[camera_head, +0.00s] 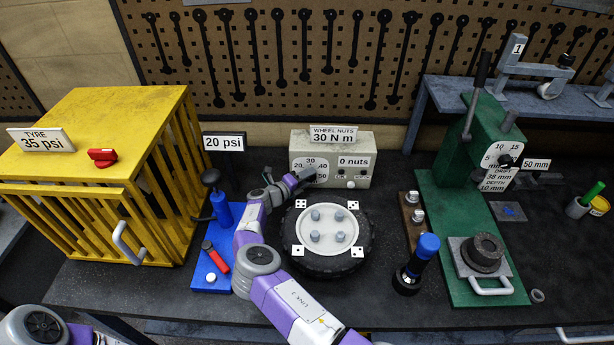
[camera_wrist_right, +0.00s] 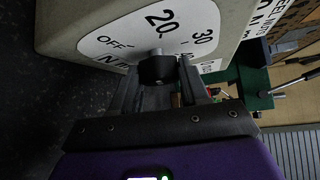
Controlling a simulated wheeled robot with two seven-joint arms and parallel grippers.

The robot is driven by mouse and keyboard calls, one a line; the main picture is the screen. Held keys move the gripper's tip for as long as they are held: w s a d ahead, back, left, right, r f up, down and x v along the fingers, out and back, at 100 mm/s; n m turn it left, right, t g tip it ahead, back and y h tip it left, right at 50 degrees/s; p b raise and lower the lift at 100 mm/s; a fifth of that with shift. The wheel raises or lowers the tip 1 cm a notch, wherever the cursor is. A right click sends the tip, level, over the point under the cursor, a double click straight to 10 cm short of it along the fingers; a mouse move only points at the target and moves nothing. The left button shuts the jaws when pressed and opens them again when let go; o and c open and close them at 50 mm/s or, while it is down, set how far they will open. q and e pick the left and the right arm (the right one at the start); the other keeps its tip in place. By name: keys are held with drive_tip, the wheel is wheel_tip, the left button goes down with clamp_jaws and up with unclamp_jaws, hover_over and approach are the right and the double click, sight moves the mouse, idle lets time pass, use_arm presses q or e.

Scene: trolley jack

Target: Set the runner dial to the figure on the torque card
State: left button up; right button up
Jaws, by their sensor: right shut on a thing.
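A beige box, the runner (camera_head: 361,183), stands at the back centre with a white dial face (camera_wrist_right: 118,45). The dial shows OFF, 20 and 30, with a partly hidden 40, in the right wrist view. The torque card (camera_head: 333,136) on top reads WHEEL NUTS 30 N m. My right gripper (camera_head: 306,175) is at the dial and shut on its dark knob (camera_wrist_right: 157,71). The gripper hides part of the dial in the head view. I cannot tell exactly which figure the knob points at. My left gripper is out of view.
A yellow cage (camera_head: 70,190) stands left, a green press (camera_head: 440,215) right. A blue-topped tool (camera_head: 416,262) stands between wheel and press. A 0 nuts display (camera_head: 354,162) is beside the dial.

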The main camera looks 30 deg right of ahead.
drive_tip(key=shift+s+d+r+m+t+y+p, duration=0.15)
drive_tip(key=shift+m+t+y+p, duration=0.4)
drive_tip(key=shift+m+y, duration=0.9)
drive_tip(key=shift+s+d+r+m+t+y+p, duration=0.15)
drive_tip(key=shift+m+t+y+p, duration=0.6)
drive_tip(key=shift+y, duration=1.25)
drive_tip(key=shift+d+r+m+t+y+p, duration=0.15)
drive_tip(key=shift+m+t+y+p, duration=0.2)
drive_tip(key=shift+m+y, duration=1.2)
drive_tip(key=shift+n+y, duration=0.25)
drive_tip(key=shift+y, duration=0.15)
drive_tip(key=o, duration=1.1)
drive_tip(key=shift+c, duration=0.2)
